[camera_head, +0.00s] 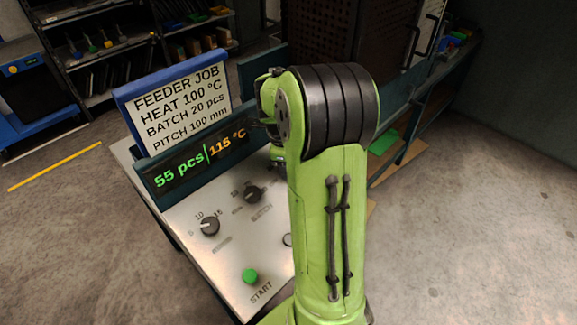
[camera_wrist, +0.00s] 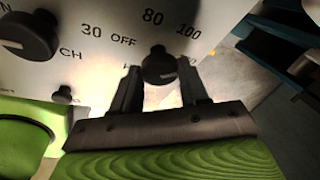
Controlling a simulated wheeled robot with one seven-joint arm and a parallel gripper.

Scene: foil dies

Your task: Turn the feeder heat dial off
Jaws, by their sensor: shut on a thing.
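The heat dial (camera_wrist: 157,66) is a round black knob on the pale panel in the wrist view. The marks OFF, 80 and 100 stand around its far side. In the head view my green arm hides the heat dial and my gripper's fingers. The display (camera_head: 200,165) reads 55 pcs and 115 °C.
The batch dial (camera_head: 254,194) and another black dial (camera_head: 209,226) stand on the panel (camera_head: 205,275), with a green START button (camera_head: 250,276) nearer. A job card (camera_head: 180,105) reading HEAT 100 °C stands behind the display. Open floor lies to the right.

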